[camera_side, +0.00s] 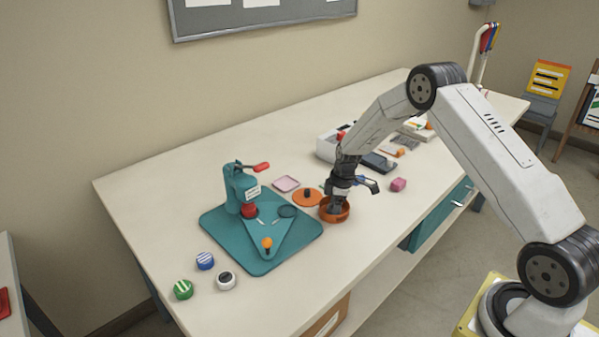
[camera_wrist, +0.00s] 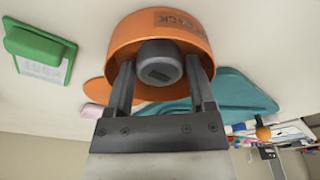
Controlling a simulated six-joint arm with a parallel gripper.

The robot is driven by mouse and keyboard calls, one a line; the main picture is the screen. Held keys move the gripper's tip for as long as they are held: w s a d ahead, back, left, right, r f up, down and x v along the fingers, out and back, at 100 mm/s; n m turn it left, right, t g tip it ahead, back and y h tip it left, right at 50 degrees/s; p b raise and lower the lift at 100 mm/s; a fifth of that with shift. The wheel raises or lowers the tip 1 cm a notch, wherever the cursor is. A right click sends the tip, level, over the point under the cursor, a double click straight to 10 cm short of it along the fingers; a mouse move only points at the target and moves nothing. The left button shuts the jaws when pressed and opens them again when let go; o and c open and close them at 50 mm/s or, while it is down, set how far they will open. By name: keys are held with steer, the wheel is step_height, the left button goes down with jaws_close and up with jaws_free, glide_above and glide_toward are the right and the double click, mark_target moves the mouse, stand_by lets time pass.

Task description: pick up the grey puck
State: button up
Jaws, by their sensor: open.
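The grey puck (camera_wrist: 159,52) sits inside a round orange container (camera_wrist: 122,40) in the wrist view. My gripper (camera_wrist: 160,72) is open, with one finger on each side of the puck and the tips within the container's opening. I cannot tell whether the fingers touch the puck. In the side view my gripper (camera_side: 337,203) points down into the orange container (camera_side: 334,216), which stands on the white table. The puck is hidden there by the gripper and the container wall.
A teal press (camera_side: 238,190) on a teal base (camera_side: 285,248) stands left of the container. An orange lid (camera_side: 299,198) and a pink tray (camera_side: 286,184) lie close behind. A pink block (camera_side: 398,185) is to the right. Green (camera_side: 183,290), blue (camera_side: 205,261) and white (camera_side: 226,281) pieces lie front left.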

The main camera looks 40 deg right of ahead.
mark_target(332, 206)
steer(key=c, duration=0.9)
steer(key=shift+r, duration=0.2)
steer(key=shift+c, duration=0.2)
steer(key=shift+r, duration=0.5)
step_height(332, 206, up, 2)
steer(key=s+a+r, duration=0.3)
steer(key=s+r, duration=0.6)
steer(key=s, duration=0.4)
steer(key=shift+s+a+r, duration=0.15)
steer(key=shift+s+r, duration=0.15)
